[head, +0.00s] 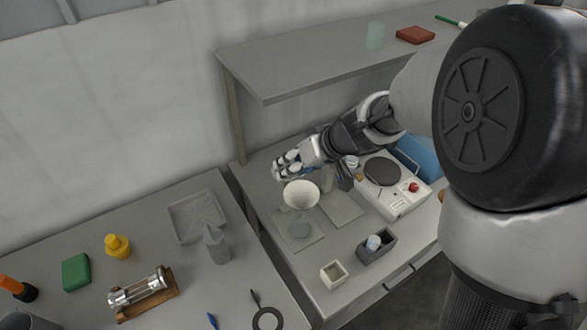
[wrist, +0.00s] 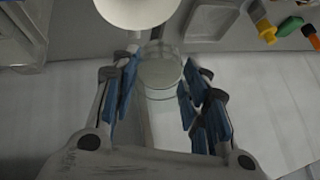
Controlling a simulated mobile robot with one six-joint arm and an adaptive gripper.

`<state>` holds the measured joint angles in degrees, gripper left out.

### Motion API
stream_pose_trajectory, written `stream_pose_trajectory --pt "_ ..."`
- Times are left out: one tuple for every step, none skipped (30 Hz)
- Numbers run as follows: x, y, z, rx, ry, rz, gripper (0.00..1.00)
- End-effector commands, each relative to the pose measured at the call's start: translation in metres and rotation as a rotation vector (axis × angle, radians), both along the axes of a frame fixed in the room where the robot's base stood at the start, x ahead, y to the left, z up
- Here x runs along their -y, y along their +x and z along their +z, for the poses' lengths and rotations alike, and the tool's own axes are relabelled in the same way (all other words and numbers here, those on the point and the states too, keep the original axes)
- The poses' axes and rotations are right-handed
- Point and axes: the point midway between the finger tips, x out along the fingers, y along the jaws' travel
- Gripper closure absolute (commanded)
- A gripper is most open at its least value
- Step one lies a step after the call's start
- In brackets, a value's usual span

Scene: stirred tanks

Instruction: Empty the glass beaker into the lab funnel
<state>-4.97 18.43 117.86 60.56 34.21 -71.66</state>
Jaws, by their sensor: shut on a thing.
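The lab funnel (head: 300,194) is white and wide-mouthed and stands above a pale square base on the bench; it also shows at the top of the wrist view (wrist: 137,10). My gripper (head: 285,170) is just behind and above the funnel in the head view. In the wrist view my gripper (wrist: 158,78) has its blue-padded fingers on both sides of the clear glass beaker (wrist: 160,74) and is shut on it. The beaker is close to the funnel's rim there. In the head view my fingers mostly hide the beaker. I cannot tell its contents or exact tilt.
A white hotplate (head: 398,207) stands right of the funnel. A dark grey box (head: 376,248) and a small cream box (head: 333,274) are in front. A shelf (head: 300,68) overhangs behind. A grey bottle (head: 216,246) and tray (head: 190,222) stand on the left table.

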Motion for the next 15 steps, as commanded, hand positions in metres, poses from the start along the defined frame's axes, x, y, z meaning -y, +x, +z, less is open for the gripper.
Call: stream_pose_trajectory --pt "0.0003 -0.0001 -0.0022 0.003 0.005 0.0 0.88" --pt "0.0003 -0.0002 -0.0023 0.005 0.008 0.001 0.88" --pt "0.0002 -0.0003 -0.0024 0.008 0.011 0.001 0.88" --pt "0.0003 -0.0004 -0.0025 0.011 0.015 0.001 0.88" --pt "0.0002 -0.0003 -0.0024 0.013 0.018 0.002 0.88" --pt "0.0003 -0.0002 -0.0023 0.016 0.022 0.0 0.88" --pt "0.0003 -0.0003 -0.0022 0.018 0.025 0.0 0.88" --pt "0.0004 -0.0003 -0.0023 0.02 0.028 0.0 0.88" --pt "0.0006 -0.0002 -0.0025 0.023 0.032 0.0 0.88" --pt "0.0007 -0.0003 -0.0027 0.025 0.035 0.0 0.88" --pt "0.0007 -0.0004 -0.0029 0.027 0.038 0.001 0.88" --pt "0.0008 -0.0005 -0.0032 0.029 0.042 0.001 0.88" --pt "0.0008 -0.0005 -0.0033 0.031 0.047 0.001 0.88" --pt "0.0009 -0.0005 -0.0033 0.033 0.05 0.001 0.88" --pt "0.001 -0.0005 -0.0035 0.035 0.055 -0.001 0.88"
